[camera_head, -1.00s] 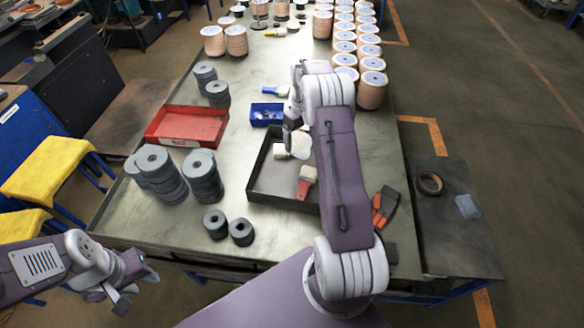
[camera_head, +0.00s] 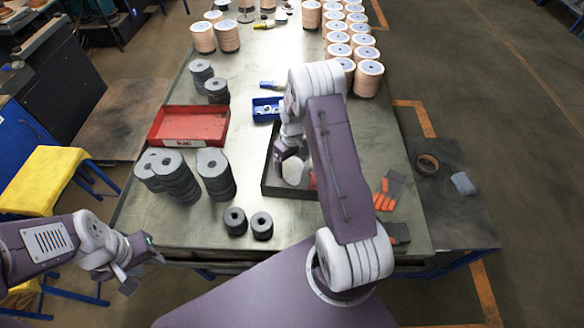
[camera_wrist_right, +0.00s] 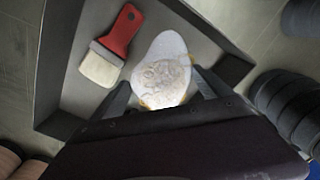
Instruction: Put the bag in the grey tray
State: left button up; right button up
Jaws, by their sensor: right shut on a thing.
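The bag (camera_head: 293,172) is a small pale, rounded pouch. In the right wrist view the bag (camera_wrist_right: 162,72) sits between the fingers of my right gripper (camera_wrist_right: 160,98), which is shut on it. The grey tray (camera_head: 267,170) is a dark, low-walled tray. My right gripper (camera_head: 289,153) holds the bag over the inside of the tray; whether the bag touches the floor I cannot tell. In the right wrist view the tray's wall (camera_wrist_right: 48,65) runs beside the bag.
A brush with a red handle (camera_wrist_right: 121,30) lies in the tray beside the bag. A red tray (camera_head: 190,124), a blue bin (camera_head: 266,109) and stacks of grey discs (camera_head: 215,173) stand left of and behind the tray. Orange-handled tools (camera_head: 388,190) lie to its right.

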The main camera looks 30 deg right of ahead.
aim_at(292, 170)
jog(key=shift+s+f, duration=0.1)
jog(key=shift+d+f, duration=0.1)
jog(key=shift+f, duration=0.2)
notch_tip(292, 170, down, 3)
jog(key=shift+r+p, duration=0.1)
jog(key=shift+p, duration=0.45)
jog(key=shift+f, duration=0.3)
jog(key=shift+f, duration=0.1)
jog(key=o, duration=1.4)
jog(key=shift+o, duration=0.2)
